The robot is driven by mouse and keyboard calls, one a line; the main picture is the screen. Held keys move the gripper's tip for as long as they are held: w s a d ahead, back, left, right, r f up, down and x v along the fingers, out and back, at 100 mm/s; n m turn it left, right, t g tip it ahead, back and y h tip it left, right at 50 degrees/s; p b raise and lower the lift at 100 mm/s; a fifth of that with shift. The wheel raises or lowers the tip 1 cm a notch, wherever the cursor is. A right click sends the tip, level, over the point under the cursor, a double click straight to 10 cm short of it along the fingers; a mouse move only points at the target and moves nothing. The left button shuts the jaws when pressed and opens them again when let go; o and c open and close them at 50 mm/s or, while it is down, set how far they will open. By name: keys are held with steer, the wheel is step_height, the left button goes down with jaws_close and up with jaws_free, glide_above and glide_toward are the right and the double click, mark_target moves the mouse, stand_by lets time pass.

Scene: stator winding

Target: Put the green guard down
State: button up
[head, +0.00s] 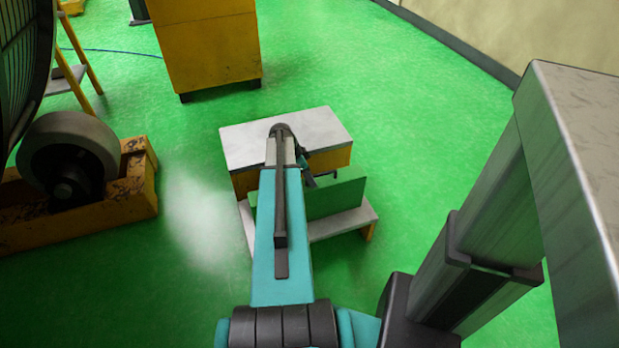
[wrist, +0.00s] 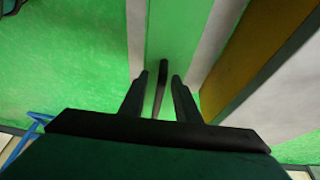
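The green guard (head: 336,199) is a flat green panel. In the head view it stands roughly upright at the grey lower ledge of a small yellow bench; my arm hides its left part. In the wrist view the guard (wrist: 177,35) is a green strip between two grey strips. A dark bar, seemingly its handle (wrist: 162,76), lies between the fingers of my gripper (wrist: 160,88). The fingers are apart, with a visible gap on each side of the bar. In the head view my gripper (head: 309,178) is small and partly hidden beside the guard.
The bench has a grey top (head: 325,128) and a grey lower ledge (head: 345,222). A yellow cabinet (head: 208,50) stands behind it. A yellow frame with a grey wheel (head: 75,155) is at the left. Green floor (head: 430,130) is clear to the right.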

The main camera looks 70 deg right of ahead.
steer(key=shift+r, duration=0.15)
steer(key=p+v, duration=0.1)
steer(key=v, duration=1)
steer(key=shift+r, duration=0.35)
steer(key=shift+w+a+p, duration=0.1)
steer(key=shift+p, duration=0.2)
